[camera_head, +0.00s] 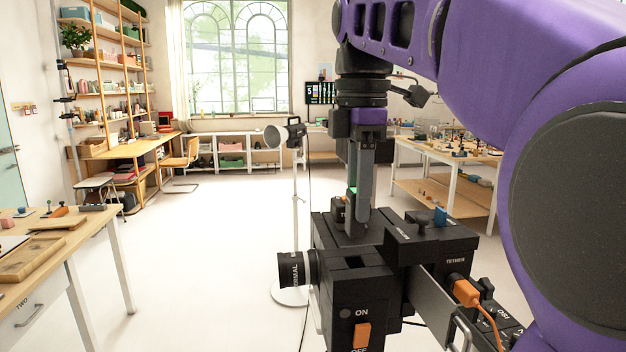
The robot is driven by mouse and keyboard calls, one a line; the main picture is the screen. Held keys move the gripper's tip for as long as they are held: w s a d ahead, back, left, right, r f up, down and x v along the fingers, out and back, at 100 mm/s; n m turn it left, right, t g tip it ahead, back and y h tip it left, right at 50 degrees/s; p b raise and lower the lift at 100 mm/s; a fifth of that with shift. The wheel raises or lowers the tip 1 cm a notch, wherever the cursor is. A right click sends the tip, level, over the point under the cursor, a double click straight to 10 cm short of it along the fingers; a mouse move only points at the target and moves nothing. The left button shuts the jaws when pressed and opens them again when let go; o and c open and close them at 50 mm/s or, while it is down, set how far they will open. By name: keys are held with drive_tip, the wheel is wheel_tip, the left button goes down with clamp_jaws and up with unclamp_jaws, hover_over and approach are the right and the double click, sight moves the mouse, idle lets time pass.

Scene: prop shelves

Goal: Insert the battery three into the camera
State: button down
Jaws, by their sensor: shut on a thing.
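The camera (362,292) is a large black boxy body in the lower middle, with a lens marked NORMAL on its left and an orange ON/OFF switch (362,336) on its front. My gripper (361,222) points straight down over the camera's top, at its rear left part. It is shut on a dark thing with a small green patch (352,190), which I take to be the battery. The fingers hide most of it, and its number cannot be read. I cannot tell how far it sits inside the camera.
A black box with a blue knob (440,216) stands on the camera's right side, beside an orange TETHER plug (466,291) and cable. A lamp on a stand (296,190) is behind. A wooden table (95,228) is at left, another (450,152) at back right. The floor between is open.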

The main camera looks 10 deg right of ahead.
sight(359, 248)
drive_tip(key=shift+f+b, duration=0.95)
drive_tip(key=shift+f, duration=0.95)
drive_tip(key=shift+r, duration=0.15)
drive_tip(key=shift+d+f, duration=0.2)
drive_tip(key=shift+p, duration=0.6)
drive_tip(key=shift+f+b, duration=1)
drive_tip(key=shift+f, duration=1.1)
idle(3.0)
